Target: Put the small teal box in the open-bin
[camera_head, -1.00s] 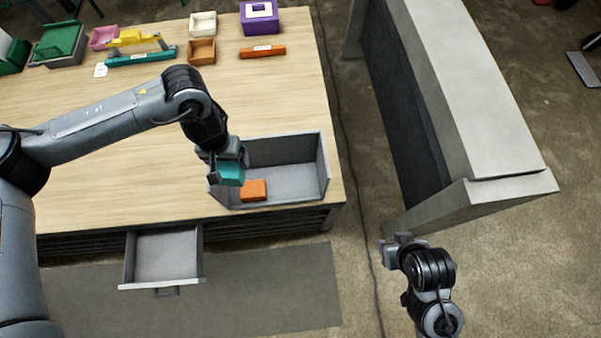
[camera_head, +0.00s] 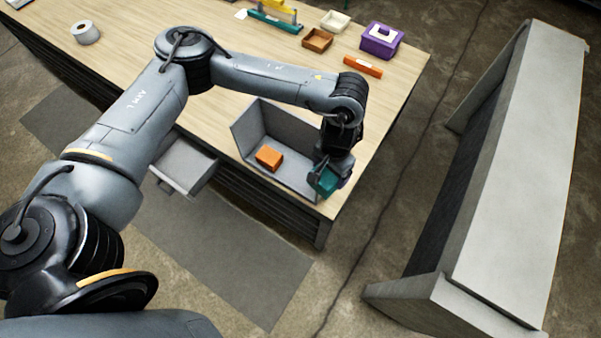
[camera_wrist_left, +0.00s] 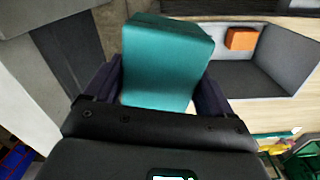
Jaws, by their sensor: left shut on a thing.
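The small teal box (camera_head: 325,182) is held in my left gripper (camera_head: 328,174), which is shut on it. In the head view they are at the right end of the grey open-bin (camera_head: 277,122), partly covering its end wall. I cannot tell whether the box is over the bin or just outside it. In the left wrist view the teal box (camera_wrist_left: 165,62) is between the fingers, and the open-bin (camera_wrist_left: 238,78) lies to its right, apart from it in the picture. An orange box (camera_head: 269,158) lies inside the bin. My right gripper is not in view.
An open drawer (camera_head: 187,165) sticks out from the front of the workbench (camera_head: 120,75). A purple box (camera_head: 381,40), an orange bar (camera_head: 363,66) and small trays (camera_head: 317,40) stand farther back. A large grey duct-like unit (camera_head: 520,170) stands on the floor at right.

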